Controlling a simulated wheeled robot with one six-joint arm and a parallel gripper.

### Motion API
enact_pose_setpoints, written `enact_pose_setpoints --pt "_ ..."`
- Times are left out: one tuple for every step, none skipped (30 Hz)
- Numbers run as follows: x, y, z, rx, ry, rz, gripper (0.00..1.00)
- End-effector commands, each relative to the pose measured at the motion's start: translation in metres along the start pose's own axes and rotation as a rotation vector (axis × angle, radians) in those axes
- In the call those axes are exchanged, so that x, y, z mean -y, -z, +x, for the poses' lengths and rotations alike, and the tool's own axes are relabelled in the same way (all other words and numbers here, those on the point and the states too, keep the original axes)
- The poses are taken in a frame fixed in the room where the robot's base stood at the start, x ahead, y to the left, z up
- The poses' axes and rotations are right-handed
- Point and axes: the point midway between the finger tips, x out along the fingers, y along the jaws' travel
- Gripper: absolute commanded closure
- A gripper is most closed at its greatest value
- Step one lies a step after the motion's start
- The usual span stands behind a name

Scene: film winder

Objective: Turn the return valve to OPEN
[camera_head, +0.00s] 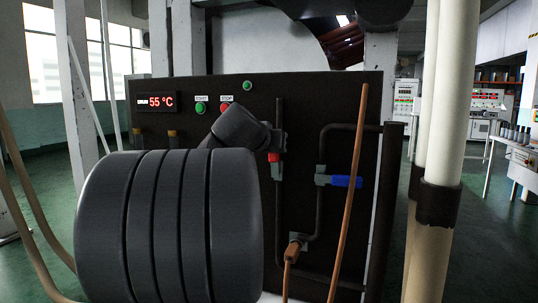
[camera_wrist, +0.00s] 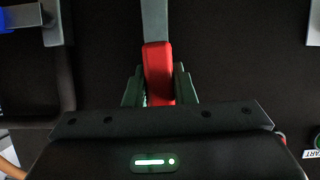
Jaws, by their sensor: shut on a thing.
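Two lever valves are on the black panel (camera_head: 345,105); I cannot read which one is the return valve. The red handle (camera_head: 273,157) is on the left vertical pipe and appears upright, roughly in line with it. My gripper (camera_head: 272,138) comes from the left and is at this handle. In the wrist view, the red handle (camera_wrist: 158,72) is between the two dark fingers of my gripper (camera_wrist: 160,88), which are shut on it. The blue handle (camera_head: 341,181) points right from the other pipe, crosswise to it. A blue part (camera_wrist: 18,15) shows at the wrist view's top left corner.
A display (camera_head: 158,102) reads 55 °C. Green START (camera_head: 200,107) and red STOP (camera_head: 225,109) buttons are near the panel's top. A slanted copper-coloured pipe (camera_head: 351,190) crosses in front of the panel's right side. Thick pale pipes (camera_head: 440,120) stand to the right.

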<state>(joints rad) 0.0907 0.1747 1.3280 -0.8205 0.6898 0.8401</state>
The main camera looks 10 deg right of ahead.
Motion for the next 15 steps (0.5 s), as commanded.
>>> enact_pose_setpoints --pt "-0.0022 -0.0024 0.001 0.003 0.005 0.018 1.0" --pt "-0.0029 -0.0024 0.001 0.003 0.009 0.028 1.0" --pt "-0.0037 -0.0024 0.001 0.003 0.013 0.038 1.0" --pt "-0.0042 -0.0024 0.001 0.004 0.016 0.045 1.0" --pt "-0.0046 -0.0025 0.0011 0.004 0.018 0.051 1.0" --pt "-0.005 -0.0026 0.0011 0.005 0.021 0.058 1.0" --pt "-0.0052 -0.0026 0.0011 0.005 0.023 0.062 1.0" --pt "-0.0055 -0.0026 0.0011 0.005 0.024 0.066 1.0" --pt "-0.0057 -0.0027 0.0012 0.005 0.026 0.069 1.0" --pt "-0.0058 -0.0027 0.0012 0.005 0.027 0.071 1.0" --pt "-0.0058 -0.0027 0.0012 0.006 0.028 0.073 1.0" --pt "-0.0059 -0.0027 0.0012 0.006 0.028 0.074 1.0" --pt "-0.0059 -0.0027 0.0012 0.006 0.029 0.075 1.0" --pt "-0.0059 -0.0028 0.0012 0.006 0.029 0.076 1.0" --pt "-0.006 -0.0028 0.0013 0.006 0.029 0.076 1.0"
